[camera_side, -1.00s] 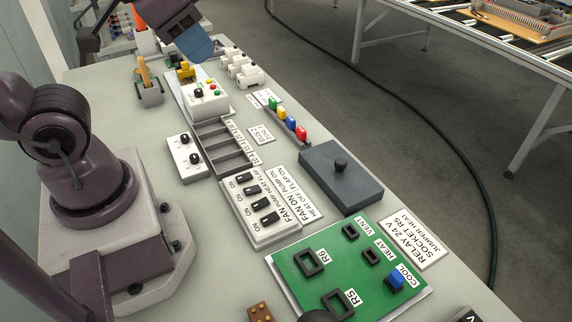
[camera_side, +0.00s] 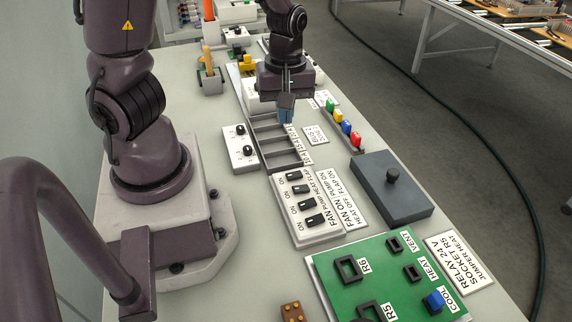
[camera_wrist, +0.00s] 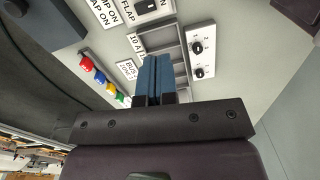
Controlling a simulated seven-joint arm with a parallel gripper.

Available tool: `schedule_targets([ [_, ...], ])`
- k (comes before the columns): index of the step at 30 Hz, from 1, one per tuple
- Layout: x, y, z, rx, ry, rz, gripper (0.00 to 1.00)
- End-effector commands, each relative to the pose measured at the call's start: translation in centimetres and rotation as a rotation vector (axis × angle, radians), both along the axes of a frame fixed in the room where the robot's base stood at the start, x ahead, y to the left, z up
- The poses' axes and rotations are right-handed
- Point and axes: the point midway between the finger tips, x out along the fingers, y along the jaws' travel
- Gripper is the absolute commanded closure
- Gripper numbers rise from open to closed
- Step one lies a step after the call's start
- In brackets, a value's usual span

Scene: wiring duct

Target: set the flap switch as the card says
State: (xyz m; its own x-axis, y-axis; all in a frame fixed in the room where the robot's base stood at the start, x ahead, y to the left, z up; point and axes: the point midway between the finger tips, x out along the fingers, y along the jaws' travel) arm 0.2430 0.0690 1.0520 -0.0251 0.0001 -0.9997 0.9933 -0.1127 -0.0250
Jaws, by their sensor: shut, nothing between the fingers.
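The white switch panel (camera_side: 304,212) lies mid-bench with several black switches in a row, labelled FAN, PUMP, HEAT and FLAP. The flap switch (camera_side: 292,176) is at the far end of the row; its position is too small to tell. It partly shows at the top of the wrist view (camera_wrist: 147,5). The card (camera_side: 341,199) beside the panel reads FAN ON, PUMP ON, HEAT OFF, FLAP ON. My gripper (camera_side: 286,117) is shut and empty, with blue fingertips, over the far part of the grey slotted tray, beyond the panel and apart from it. It also shows in the wrist view (camera_wrist: 152,75).
The grey slotted tray (camera_side: 279,148) lies just beyond the panel, with a two-knob white box (camera_side: 240,147) left of it. A dark box with a knob (camera_side: 391,187) stands right of the card. A green board (camera_side: 385,278) lies nearer. Coloured parts (camera_side: 342,121) stand to the right.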

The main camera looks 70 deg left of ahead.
Motion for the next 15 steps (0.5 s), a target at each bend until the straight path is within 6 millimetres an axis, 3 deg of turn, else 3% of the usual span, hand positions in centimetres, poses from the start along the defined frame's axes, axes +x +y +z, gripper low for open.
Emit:
schedule_targets([
  [4,0.39,-0.01,0.04,0.002,-0.022,0.101,1.00],
  [15,0.36,-0.04,0.01,0.002,-0.021,0.115,1.00],
])
